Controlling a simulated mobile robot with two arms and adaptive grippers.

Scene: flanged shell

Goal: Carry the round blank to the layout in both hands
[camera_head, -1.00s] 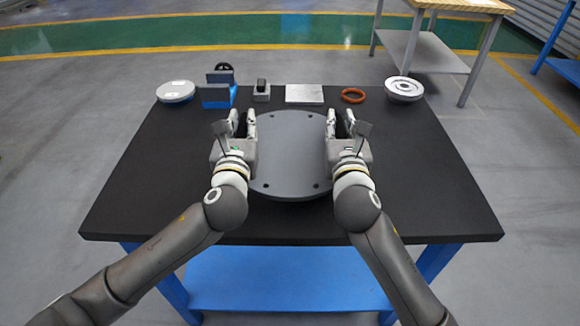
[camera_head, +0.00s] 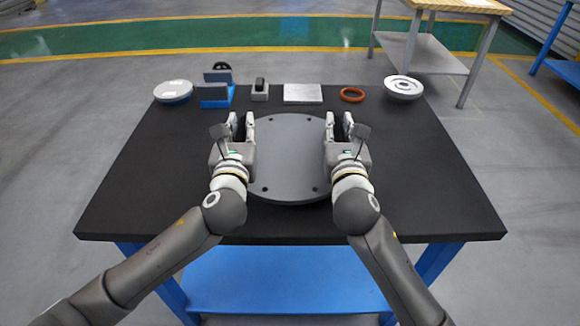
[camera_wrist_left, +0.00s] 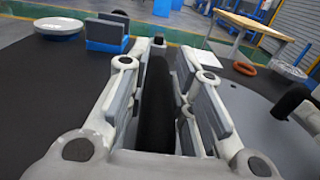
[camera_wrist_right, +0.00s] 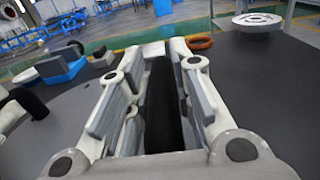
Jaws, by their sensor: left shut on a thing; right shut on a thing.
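The round blank (camera_head: 290,165) is a dark grey disc with small holes near its rim. It is level over the middle of the black table (camera_head: 420,195). I cannot tell whether it touches the tabletop. My left gripper (camera_head: 240,122) is shut at its left side, and my right gripper (camera_head: 340,122) is shut at its right side. In the left wrist view a black bar lies between the fingers (camera_wrist_left: 158,95); a similar bar shows between the right fingers (camera_wrist_right: 162,95). The fingers hide the exact contact. No marked layout can be made out.
Along the table's back edge stand a pale round part (camera_head: 173,91), a blue-and-grey block (camera_head: 214,95), a small grey holder (camera_head: 260,94), a light square plate (camera_head: 303,94), an orange ring (camera_head: 352,95) and a silver flanged disc (camera_head: 404,87). Both table sides are clear.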

